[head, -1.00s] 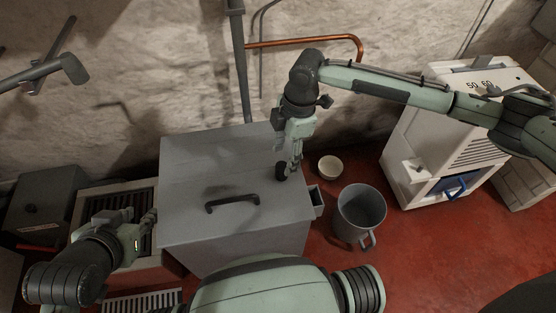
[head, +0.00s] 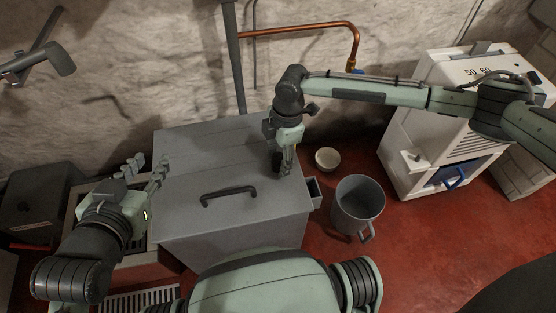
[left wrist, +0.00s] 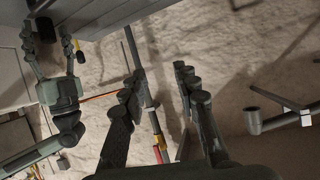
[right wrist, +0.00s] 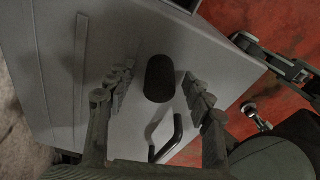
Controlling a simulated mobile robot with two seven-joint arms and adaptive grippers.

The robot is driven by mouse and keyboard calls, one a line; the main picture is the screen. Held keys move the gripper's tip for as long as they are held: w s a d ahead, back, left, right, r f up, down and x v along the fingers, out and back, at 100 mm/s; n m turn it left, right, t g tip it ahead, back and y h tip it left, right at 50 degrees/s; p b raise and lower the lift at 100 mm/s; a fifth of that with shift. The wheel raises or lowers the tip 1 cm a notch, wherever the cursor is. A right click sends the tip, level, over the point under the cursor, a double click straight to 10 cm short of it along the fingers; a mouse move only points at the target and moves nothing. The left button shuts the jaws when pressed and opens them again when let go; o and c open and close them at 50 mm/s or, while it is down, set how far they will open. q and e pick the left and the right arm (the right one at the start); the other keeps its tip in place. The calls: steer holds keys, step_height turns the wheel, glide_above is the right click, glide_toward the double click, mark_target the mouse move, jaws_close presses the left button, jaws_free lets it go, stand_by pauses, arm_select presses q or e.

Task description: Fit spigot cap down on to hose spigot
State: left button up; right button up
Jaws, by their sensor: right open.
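The spigot cap looks to be the short black cylinder (head: 277,161) on the grey box lid; it also shows in the right wrist view (right wrist: 160,78). My right gripper (head: 284,163) is open, with its fingers (right wrist: 160,88) on either side of the cylinder and gaps visible. The hose spigot is probably the grey wall pipe with a turned-down end (head: 60,58) at upper left, also in the left wrist view (left wrist: 253,122). My left gripper (head: 149,168) is empty and open by the left edge of the box; its fingers (left wrist: 160,85) stand apart.
The grey box (head: 180,205) has a black lid handle (head: 228,193). A grey bucket (head: 358,205) and a small bowl (head: 327,160) stand on the red floor to its right. A vertical pipe (head: 234,70) and a copper pipe (head: 300,31) run along the stone wall. A white cabinet (head: 425,140) stands right.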

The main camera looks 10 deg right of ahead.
steer(key=shift+c, duration=0.3)
steer(key=c, duration=1)
steer(key=shift+o, duration=0.2)
steer(key=shift+r, duration=0.1)
